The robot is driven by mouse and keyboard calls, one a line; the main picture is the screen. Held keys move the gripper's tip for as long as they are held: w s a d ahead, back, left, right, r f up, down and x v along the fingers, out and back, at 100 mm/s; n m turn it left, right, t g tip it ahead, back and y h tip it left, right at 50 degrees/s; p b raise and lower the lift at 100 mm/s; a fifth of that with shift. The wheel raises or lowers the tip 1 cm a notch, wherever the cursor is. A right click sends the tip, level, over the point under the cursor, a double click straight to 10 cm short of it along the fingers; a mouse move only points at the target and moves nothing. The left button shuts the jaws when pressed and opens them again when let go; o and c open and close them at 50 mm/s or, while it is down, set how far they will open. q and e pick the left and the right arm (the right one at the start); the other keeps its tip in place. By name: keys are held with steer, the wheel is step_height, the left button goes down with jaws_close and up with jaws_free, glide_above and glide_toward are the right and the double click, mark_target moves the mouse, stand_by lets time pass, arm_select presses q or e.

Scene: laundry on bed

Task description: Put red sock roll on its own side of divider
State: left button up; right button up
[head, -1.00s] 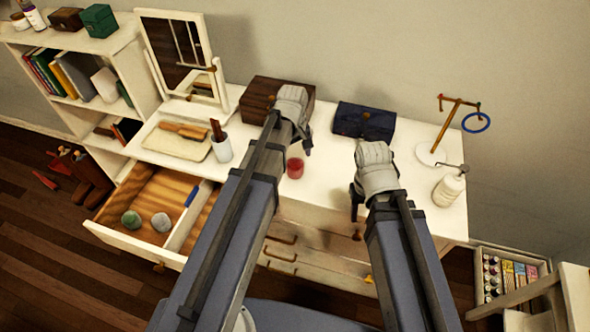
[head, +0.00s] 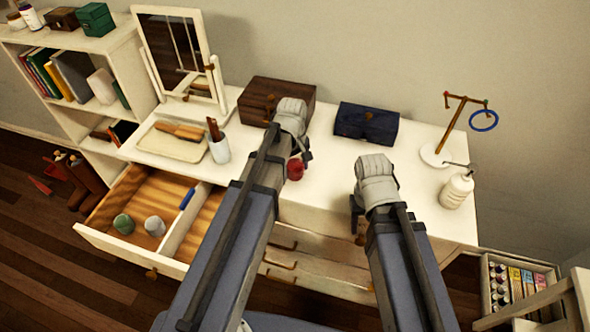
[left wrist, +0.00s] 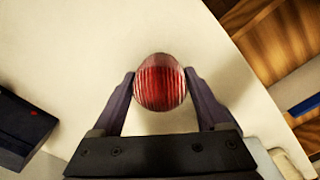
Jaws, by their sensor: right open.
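The red sock roll (head: 295,169) is on the white dresser top near its front edge. In the left wrist view the ribbed red roll (left wrist: 160,84) is between the fingertips of my left gripper (left wrist: 160,78). Both fingers are close against its sides; whether they squeeze it is not clear. My right gripper (head: 357,222) is open and empty above the dresser's front edge. The open drawer (head: 118,246) has a white divider (head: 181,224) with a blue mark on it. A green roll (head: 124,224) and a grey roll (head: 155,226) lie left of the divider. The visible right part is bare.
A brown box (head: 276,98), a navy case (head: 366,123), a mirror (head: 180,55), a tray (head: 172,143) and a brush cup (head: 219,149) stand on the dresser. A hook stand (head: 440,150) and a white bottle (head: 457,190) are at right. Dresser top around the roll is clear.

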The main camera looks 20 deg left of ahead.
mark_target(295, 163)
arm_select(q)
steer(key=c, duration=1.1)
steer(key=shift+r, duration=0.1)
step_height(295, 163, up, 10)
steer(key=p, duration=1)
